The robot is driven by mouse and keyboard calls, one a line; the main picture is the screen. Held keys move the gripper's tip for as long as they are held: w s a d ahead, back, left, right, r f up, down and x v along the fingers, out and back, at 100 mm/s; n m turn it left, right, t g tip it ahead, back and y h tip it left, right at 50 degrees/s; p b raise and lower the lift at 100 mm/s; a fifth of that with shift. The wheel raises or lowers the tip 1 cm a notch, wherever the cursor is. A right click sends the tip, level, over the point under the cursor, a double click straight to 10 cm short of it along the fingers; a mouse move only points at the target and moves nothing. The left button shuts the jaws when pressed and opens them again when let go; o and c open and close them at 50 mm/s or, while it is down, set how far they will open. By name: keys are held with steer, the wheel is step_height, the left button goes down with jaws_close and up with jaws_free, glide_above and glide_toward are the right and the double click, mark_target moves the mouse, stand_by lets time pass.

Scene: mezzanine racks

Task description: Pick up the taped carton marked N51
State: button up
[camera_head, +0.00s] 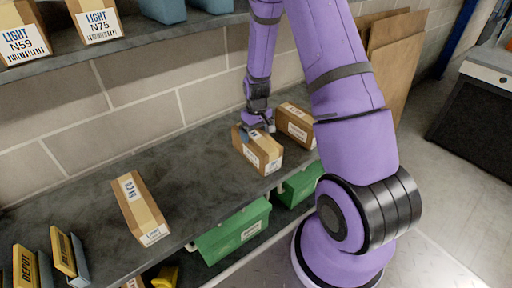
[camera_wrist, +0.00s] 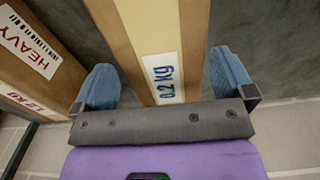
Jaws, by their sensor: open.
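A brown taped carton (camera_head: 258,152) sits on the middle shelf, below my gripper (camera_head: 256,128). In the wrist view the same carton (camera_wrist: 188,40) shows pale tape and a "0.2 kg" label, and my open gripper (camera_wrist: 165,85) has one blue finger on each side of it. I cannot tell whether either finger touches it. Its end label is too small to read, so I see no N51. A second taped carton (camera_head: 296,127) stands just to the right; in the wrist view this carton (camera_wrist: 40,62), marked HEAVY, lies close beside the left finger.
Another taped carton (camera_head: 139,208) stands on the shelf to the left. Cartons marked LIGHT N59 (camera_head: 22,38) and LIGHT N75 (camera_head: 97,20) are on the upper shelf. Green bins (camera_head: 233,232) sit below. The shelf (camera_head: 190,172) between the left and middle cartons is clear.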

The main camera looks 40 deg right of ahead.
steer(key=shift+w+f, duration=0.15)
steer(key=shift+f, duration=2.55)
steer(key=c, duration=0.7)
